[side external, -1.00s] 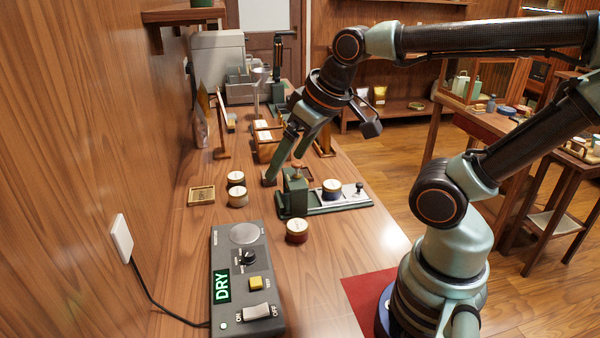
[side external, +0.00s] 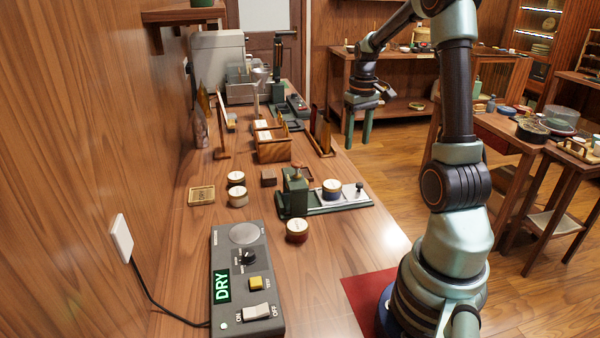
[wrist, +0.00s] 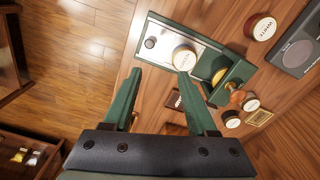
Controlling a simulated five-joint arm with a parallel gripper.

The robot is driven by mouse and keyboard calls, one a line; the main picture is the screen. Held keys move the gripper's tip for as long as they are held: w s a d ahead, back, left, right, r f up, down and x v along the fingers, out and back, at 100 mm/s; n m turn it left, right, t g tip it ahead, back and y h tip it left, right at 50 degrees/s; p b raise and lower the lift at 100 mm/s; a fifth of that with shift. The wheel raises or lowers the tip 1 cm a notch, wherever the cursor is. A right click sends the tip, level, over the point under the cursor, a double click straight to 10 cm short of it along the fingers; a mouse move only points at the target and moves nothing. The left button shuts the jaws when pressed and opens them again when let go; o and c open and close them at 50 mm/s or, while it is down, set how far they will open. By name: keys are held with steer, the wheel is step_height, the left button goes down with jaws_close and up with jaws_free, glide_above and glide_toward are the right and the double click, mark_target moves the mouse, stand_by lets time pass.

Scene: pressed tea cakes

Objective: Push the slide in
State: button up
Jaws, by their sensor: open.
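The green press (side external: 293,196) stands on the wooden counter with its slide (side external: 347,195) drawn out to the right. The slide is a pale metal plate with a dark knob (side external: 360,187) at its outer end. A round white-topped tin (side external: 332,187) sits on it. In the wrist view, the slide (wrist: 164,43), knob (wrist: 150,42), tin (wrist: 184,57) and press (wrist: 232,78) show ahead of the fingertips. My gripper (side external: 358,145) is open and empty, raised beyond the slide and apart from it; its two green fingers also show in the wrist view (wrist: 159,73).
A reddish tin (side external: 297,231) stands in front of the press. A grey control box (side external: 241,290) reads DRY. Wooden racks stand farther back.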

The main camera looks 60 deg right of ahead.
mark_target(360, 183)
steer(key=f, duration=0.4)
steer(key=s+d+f, duration=0.1)
steer(key=f, duration=0.4)
steer(key=d+f, duration=0.1)
steer(key=f, duration=0.3)
steer(key=shift+s+f, duration=0.2)
steer(key=shift+f, duration=0.05)
jaws_close()
stand_by(1.0)
